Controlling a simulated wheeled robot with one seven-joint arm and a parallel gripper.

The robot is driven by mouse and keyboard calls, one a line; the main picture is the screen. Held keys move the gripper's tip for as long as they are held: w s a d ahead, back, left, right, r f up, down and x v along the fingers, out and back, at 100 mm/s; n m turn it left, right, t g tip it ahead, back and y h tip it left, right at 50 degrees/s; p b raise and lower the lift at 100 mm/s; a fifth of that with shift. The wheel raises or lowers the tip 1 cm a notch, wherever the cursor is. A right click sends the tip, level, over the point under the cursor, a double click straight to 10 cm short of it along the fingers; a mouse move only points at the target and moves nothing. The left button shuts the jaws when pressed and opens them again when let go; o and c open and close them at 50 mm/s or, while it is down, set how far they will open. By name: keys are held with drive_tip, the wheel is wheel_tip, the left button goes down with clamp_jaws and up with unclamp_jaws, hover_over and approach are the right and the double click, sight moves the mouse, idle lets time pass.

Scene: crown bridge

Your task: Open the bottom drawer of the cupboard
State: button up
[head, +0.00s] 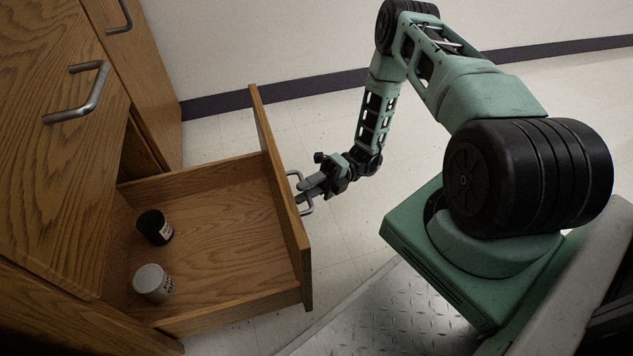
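The cupboard (60,150) is brown wood and stands at the left of the head view. Its bottom drawer (230,225) is pulled well out, so its inside shows. A metal handle (303,192) sits on the outer side of the drawer front (281,175). My gripper (308,192) is at this handle, with its fingers reaching to it from the right. The fingers are small and partly overlap the handle, so I cannot tell whether they are closed on it.
A black jar (154,227) and a grey-white jar (153,283) stand inside the drawer. A higher front with a metal handle (80,95) is above it. Another cupboard part (135,75) stands behind. Light tiled floor (350,235) is clear to the right of the drawer.

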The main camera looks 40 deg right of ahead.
drive_tip(key=d+f+p, duration=0.3)
drive_tip(key=d, duration=1.4)
drive_tip(key=shift+w+p, duration=0.3)
drive_tip(key=shift+w, duration=0.15)
